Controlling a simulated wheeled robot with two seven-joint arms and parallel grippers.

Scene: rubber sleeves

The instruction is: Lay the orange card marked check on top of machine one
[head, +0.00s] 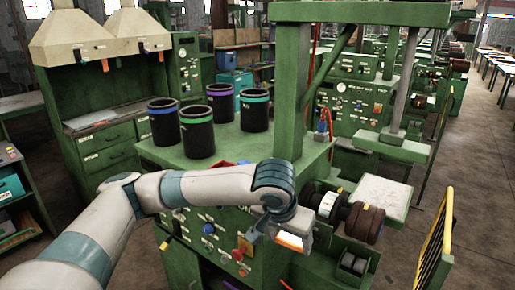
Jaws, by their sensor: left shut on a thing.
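My left arm reaches in from the left across the front of the near green machine (178,158). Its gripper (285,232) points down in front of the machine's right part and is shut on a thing. A small pale piece with an orange edge (291,241) shows at the fingertips; it looks like the orange card, but no marking can be read. The gripper hides much of it. No number can be read on the near machine, so I cannot tell whether it is machine one. My right gripper is not in view.
Several black sleeves with coloured bands (197,131) stand on the near machine's top. A green post (290,90) rises from it. Dark rollers (361,221) project at the right, near a yellow barrier (436,245). More green machines stand behind.

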